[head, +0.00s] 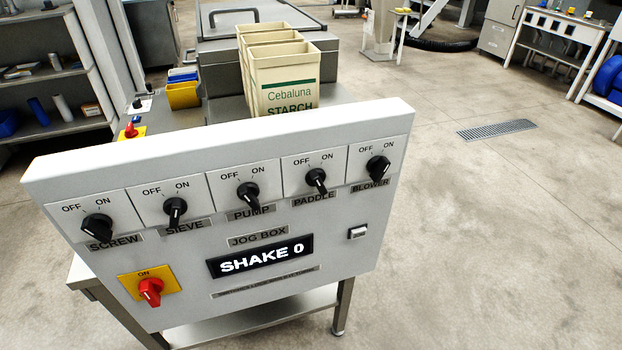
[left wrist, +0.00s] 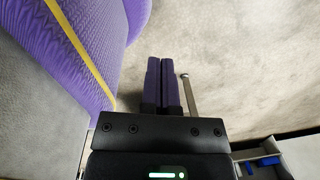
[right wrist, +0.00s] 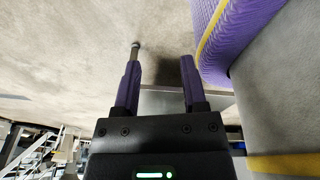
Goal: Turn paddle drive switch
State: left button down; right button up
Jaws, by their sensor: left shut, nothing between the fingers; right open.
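The paddle switch (head: 316,180) is a black rotary knob above the PADDLE label on the sloped grey control panel (head: 215,140). OFF is marked at its upper left and ON at its upper right. Its handle slants toward the lower right; which mark it is set to I cannot tell. Neither gripper shows in the head view. My left gripper (left wrist: 158,62) has its purple fingers together with nothing between them, over bare floor. My right gripper (right wrist: 160,68) has its fingers apart and empty. Neither wrist view shows the knobs.
Similar knobs flank it: pump (head: 248,195) on the left and blower (head: 378,168) on the right. Below are a display reading SHAKE 0 (head: 262,256) and a red switch on a yellow plate (head: 150,290). Starch bags (head: 283,80) stand behind the panel.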

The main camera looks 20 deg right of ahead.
jog(key=w+a+r+t+p, duration=0.2)
jog(key=w+r+t+p, duration=0.1)
jog(key=w+r, duration=0.4)
jog(key=n+t+p, duration=0.2)
jog(key=t+p, duration=0.9)
jog(key=t, duration=0.2)
send_near(319, 183)
jog(key=shift+y, duration=0.4)
jog(key=w+b, duration=0.2)
jog(key=w, duration=0.5)
jog(key=shift+w+f, duration=0.15)
jog(key=shift+w, duration=0.25)
jog(key=shift+w+b, duration=0.3)
jog(key=shift+w, duration=0.3)
jog(key=c, duration=0.7)
pick_arm(q)
jog(key=w+d+r, duration=0.1)
jog(key=d+r, duration=0.1)
jog(key=r, duration=0.4)
jog(key=w+d+r, duration=0.1)
jog(key=d+r, duration=0.1)
jog(key=r, duration=0.4)
jog(key=shift+w+t+h, duration=0.3)
jog(key=shift+t, duration=0.1)
pick_arm(e)
grip_shut()
